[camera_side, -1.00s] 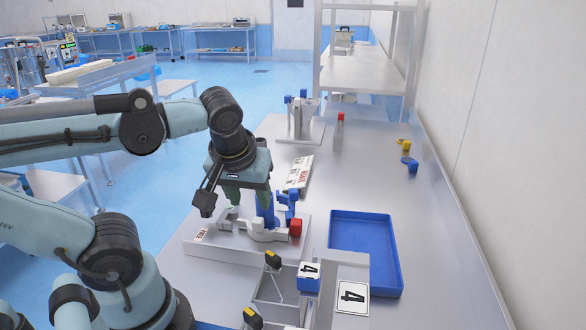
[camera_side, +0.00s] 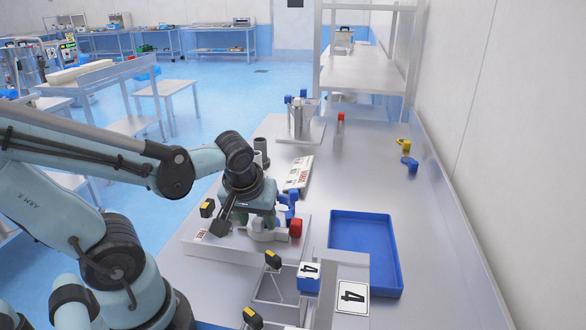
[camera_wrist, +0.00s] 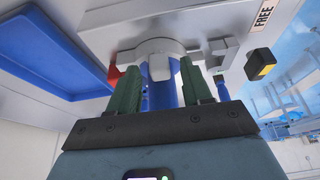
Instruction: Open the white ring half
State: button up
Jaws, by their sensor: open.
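The white ring (camera_side: 266,235) sits on a pale raised plate at the middle of the bench, with a red block (camera_side: 296,228) at its right end. The wrist view shows the ring (camera_wrist: 135,56) close in front of my fingers, with a white tab at its middle. A blue upright part (camera_wrist: 162,94) stands between my two green fingers. My gripper (camera_side: 254,222) points down over the ring; it also shows in the wrist view (camera_wrist: 160,88). Its fingers are apart, with gaps visible beside the blue part. I cannot tell whether the ring halves are closed, as my gripper hides part of them.
A blue tray (camera_side: 365,252) lies to the right of the plate. A "FREE" label (camera_wrist: 264,15) marks the plate.

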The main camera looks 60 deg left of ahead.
grip_shut()
dwell(0.3)
jog(key=shift+s+d+n+g+y, duration=0.15)
jog(key=shift+d+n+g, duration=0.35)
jog(key=shift+n, duration=0.7)
jog(key=shift+s+d+n+g+y, duration=0.1)
jog(key=shift+d+n+g+y, duration=0.2)
jog(key=shift+d+n, duration=0.65)
jog(key=shift+a+n, duration=0.25)
jog(key=shift+a, duration=0.05)
grip_release()
